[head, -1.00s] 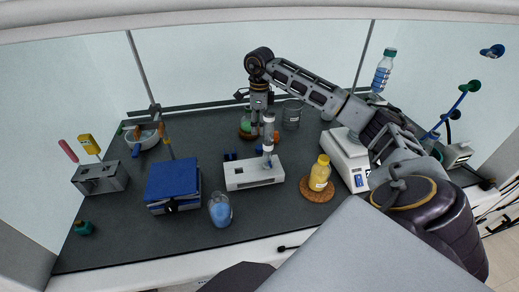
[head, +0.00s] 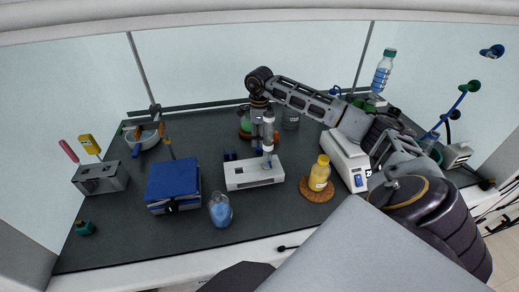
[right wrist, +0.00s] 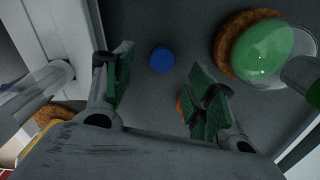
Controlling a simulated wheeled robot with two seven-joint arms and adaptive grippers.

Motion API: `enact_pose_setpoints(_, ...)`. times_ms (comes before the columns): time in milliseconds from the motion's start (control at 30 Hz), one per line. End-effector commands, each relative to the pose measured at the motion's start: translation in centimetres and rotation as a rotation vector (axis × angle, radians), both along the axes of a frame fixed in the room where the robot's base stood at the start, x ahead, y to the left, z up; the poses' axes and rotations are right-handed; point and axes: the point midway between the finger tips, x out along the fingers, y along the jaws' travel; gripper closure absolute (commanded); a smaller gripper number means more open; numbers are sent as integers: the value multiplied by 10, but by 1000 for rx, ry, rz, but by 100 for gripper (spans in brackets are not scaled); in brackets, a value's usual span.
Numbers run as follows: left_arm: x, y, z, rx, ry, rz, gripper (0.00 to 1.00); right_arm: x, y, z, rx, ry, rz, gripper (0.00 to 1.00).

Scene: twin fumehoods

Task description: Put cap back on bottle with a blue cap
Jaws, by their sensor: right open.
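A round blue cap (right wrist: 162,59) lies on the dark bench in the right wrist view, ahead of and between my fingers. It is hidden in the head view. A bottle with blue contents (head: 220,210) stands near the front of the bench; no cap shows clearly on it. My right gripper (right wrist: 161,78) is open and empty, pointing down over the bench. My left gripper is not in view.
A green flask (right wrist: 264,50) on a cork ring stands close to my right fingers. A beaker (head: 291,117) is behind it.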

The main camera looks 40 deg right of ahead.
Motion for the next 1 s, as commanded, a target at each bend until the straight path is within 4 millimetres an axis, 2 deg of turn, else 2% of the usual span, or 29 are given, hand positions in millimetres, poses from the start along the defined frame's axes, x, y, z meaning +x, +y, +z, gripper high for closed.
enact_pose_setpoints(500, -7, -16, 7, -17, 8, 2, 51, 3, -1, -47, 1, 1, 1, 44)
enact_pose_setpoints(1000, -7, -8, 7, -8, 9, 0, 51, 3, -1, -49, 0, 0, 0, 44)
